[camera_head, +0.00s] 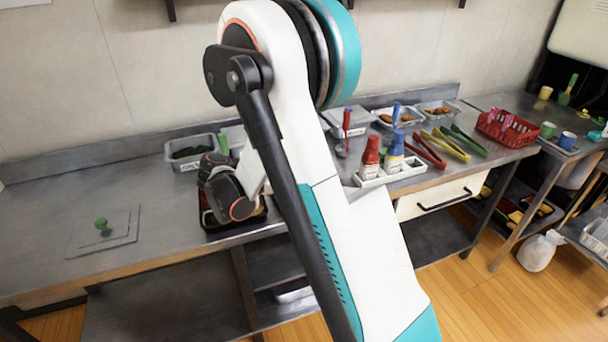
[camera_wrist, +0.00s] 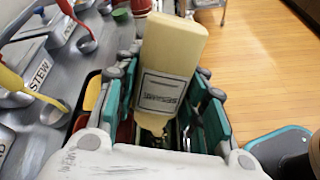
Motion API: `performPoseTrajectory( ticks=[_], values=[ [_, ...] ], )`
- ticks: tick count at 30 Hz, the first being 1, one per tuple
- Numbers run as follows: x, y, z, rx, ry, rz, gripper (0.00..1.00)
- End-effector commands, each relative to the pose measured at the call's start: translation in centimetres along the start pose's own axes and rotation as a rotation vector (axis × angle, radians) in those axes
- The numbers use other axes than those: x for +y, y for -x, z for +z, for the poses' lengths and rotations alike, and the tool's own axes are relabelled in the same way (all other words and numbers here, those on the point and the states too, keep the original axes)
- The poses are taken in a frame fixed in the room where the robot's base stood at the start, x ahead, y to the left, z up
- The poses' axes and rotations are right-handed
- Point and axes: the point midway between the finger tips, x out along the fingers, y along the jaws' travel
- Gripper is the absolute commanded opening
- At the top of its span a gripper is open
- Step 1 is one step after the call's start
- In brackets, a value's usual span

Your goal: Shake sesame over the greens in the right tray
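My gripper (camera_wrist: 162,100) is shut on a cream sesame shaker (camera_wrist: 172,52) with a pale label, its teal finger pads on either side. The shaker's wide end is at the top of the wrist view and its narrow end points down the picture, towards a black tray (camera_wrist: 84,98). Yellow and red contents show at the tray's left side; the greens are mostly hidden by gripper and shaker. In the head view my arm covers most of the tray (camera_head: 236,227) at the counter's front edge, and the shaker cannot be made out. Whether sesame is falling cannot be seen.
A grey bin of dark greens (camera_head: 190,152) stands behind the tray. Red (camera_head: 370,158) and blue (camera_head: 394,155) bottles stand in a white caddy (camera_head: 398,175) to the right, with several tongs (camera_head: 445,145) beyond.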

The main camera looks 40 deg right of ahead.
Motion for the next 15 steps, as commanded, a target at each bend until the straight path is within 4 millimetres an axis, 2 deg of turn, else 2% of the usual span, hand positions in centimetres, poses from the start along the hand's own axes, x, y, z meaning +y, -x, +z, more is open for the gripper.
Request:
performPoseTrajectory(
  ticks=[8,15],
  values=[
    [0.2,0.2,0.6,0.0,0.0,0.0,0.33],
    [1.1,1.1,2.7,0.0,0.0,0.0,0.33]
  ],
)
